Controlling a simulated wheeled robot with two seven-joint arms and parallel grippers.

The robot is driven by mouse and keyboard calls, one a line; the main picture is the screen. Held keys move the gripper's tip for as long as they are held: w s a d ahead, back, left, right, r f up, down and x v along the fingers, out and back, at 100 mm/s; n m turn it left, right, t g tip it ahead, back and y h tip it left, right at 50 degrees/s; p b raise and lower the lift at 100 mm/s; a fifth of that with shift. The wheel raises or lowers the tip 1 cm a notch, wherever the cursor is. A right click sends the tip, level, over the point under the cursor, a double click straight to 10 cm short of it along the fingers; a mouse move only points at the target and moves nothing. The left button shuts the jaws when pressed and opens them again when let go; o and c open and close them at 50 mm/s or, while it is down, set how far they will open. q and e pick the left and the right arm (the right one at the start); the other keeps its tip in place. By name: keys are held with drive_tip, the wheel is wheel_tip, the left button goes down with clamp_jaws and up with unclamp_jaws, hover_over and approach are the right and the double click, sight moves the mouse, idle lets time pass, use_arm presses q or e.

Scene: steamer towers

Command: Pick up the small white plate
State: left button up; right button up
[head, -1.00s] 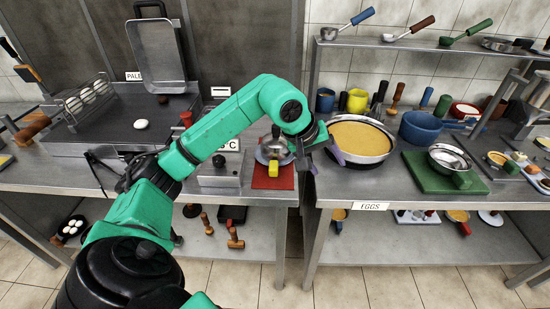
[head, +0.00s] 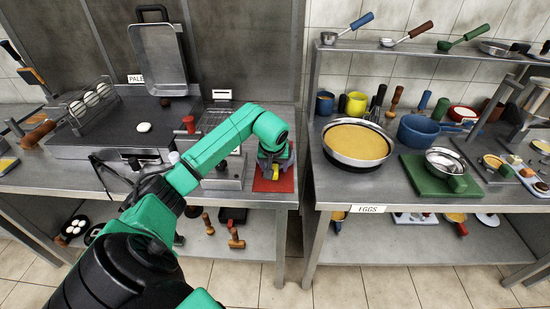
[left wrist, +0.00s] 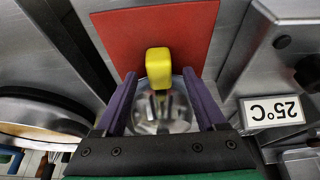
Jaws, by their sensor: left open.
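My left gripper (head: 272,172) is over the red mat (head: 285,182) at the right end of the left counter. In the left wrist view its two purple fingers (left wrist: 160,78) are apart, on either side of a shiny round metal piece (left wrist: 150,118) with a yellow handle (left wrist: 159,62). I cannot tell if they touch it. A small white round thing (head: 143,127) lies on the dark griddle; I cannot tell if it is a plate. A flat white plate-like disc (head: 488,219) lies on the lower right shelf. My right gripper is out of view.
A steel pan with yellow filling (head: 357,142) stands on the right counter near a gap between the counters. A green board (head: 430,178) carries a metal bowl (head: 446,161).

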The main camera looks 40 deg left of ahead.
use_arm(q)
drive_tip(key=shift+a+f, duration=0.1)
drive_tip(key=shift+f, duration=0.05)
clamp_jaws()
drive_tip(key=shift+w, duration=0.1)
drive_tip(key=shift+r, duration=0.35)
wheel_tip(320, 180, up, 20)
drive_tip(key=shift+f+b, duration=0.25)
drive_tip(key=shift+b, duration=0.05)
